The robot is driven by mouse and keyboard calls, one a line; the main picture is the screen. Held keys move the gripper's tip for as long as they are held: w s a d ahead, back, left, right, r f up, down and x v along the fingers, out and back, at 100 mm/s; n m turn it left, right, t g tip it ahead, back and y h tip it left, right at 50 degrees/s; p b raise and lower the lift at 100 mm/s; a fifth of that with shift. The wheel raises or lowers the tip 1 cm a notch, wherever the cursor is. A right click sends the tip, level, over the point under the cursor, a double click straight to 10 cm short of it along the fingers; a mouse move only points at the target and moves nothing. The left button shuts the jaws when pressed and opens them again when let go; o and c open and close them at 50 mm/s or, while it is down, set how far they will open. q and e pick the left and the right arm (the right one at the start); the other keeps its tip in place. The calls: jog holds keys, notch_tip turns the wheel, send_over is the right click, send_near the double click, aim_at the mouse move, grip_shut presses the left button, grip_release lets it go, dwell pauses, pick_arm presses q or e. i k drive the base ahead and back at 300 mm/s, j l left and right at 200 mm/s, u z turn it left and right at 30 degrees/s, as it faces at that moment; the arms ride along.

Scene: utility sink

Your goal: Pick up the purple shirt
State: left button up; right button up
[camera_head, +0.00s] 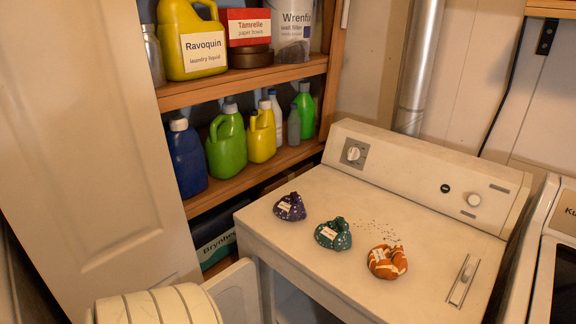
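The purple shirt (290,207) is a small crumpled bundle with a white label. It lies on the white machine's top (350,270), near its left edge. A teal shirt-like bundle (333,234) lies just to its right and nearer the front, apart from it. An orange and white bundle (387,262) lies further right.
Wooden shelves (250,82) at the left hold several bottles, including a green one (227,143). A raised control panel (420,180) runs along the machine's back. A second appliance (555,255) stands at the right. The top behind the bundles is mostly clear.

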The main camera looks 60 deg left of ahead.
aim_at(290, 208)
jog(key=u, duration=1.8)
